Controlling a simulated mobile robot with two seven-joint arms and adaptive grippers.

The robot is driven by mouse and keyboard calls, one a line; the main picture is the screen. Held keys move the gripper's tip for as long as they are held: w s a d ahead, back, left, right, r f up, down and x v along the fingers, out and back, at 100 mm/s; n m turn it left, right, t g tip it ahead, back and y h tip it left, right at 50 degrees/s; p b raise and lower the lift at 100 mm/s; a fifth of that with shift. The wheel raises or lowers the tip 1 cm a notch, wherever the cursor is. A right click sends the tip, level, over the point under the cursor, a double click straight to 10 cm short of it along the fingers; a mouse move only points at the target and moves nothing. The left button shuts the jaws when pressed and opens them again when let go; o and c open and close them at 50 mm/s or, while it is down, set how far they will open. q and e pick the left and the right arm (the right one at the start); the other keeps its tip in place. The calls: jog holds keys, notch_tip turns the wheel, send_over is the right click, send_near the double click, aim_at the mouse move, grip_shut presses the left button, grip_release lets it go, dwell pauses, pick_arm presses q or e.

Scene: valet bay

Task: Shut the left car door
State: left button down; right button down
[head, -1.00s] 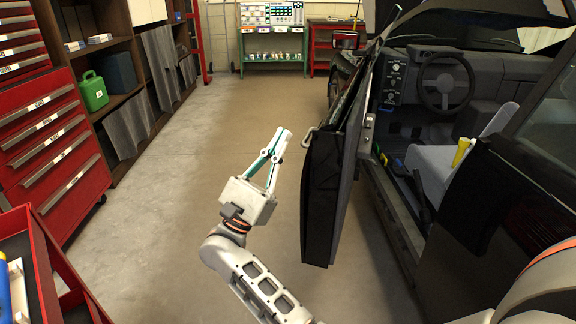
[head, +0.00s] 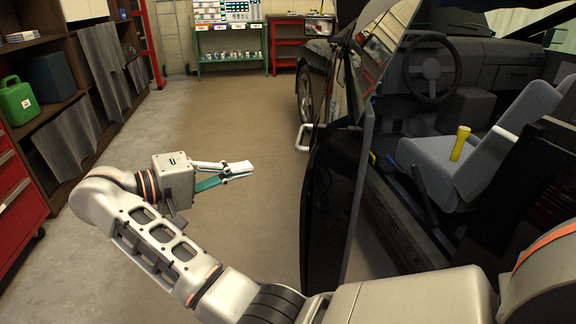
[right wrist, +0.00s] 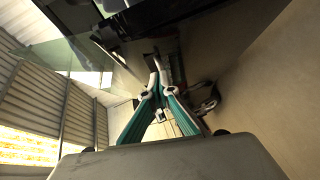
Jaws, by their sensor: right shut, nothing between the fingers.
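The left car door (head: 335,195) is black with a window and stands open, seen almost edge-on in the head view. Its pale handle (head: 304,137) sits on the outer side. The car's interior shows to its right through the doorway. My right gripper (head: 252,170) is to the left of the door's outer side, pointing right, with clear floor between them. It is shut and empty. In the right wrist view its fingertips (right wrist: 158,67) come together. A dark panel lies across the top there, but I cannot tell which part of the car it is. My left gripper is out of view.
A seat (head: 490,140) with a yellow object (head: 460,143) and a steering wheel (head: 430,67) are inside the car. Shelves with a green can (head: 18,101) and a red cabinet (head: 18,195) line the left. A green workbench (head: 230,47) stands at the back. The middle floor is clear.

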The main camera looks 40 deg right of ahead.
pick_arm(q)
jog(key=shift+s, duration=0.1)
pick_arm(e)
jog(key=s+d+f, duration=0.2)
jog(key=s+d, duration=0.2)
jog(key=d, duration=0.7)
jog(key=shift+s+d+f, duration=0.2)
jog(key=shift+d+f, duration=0.05)
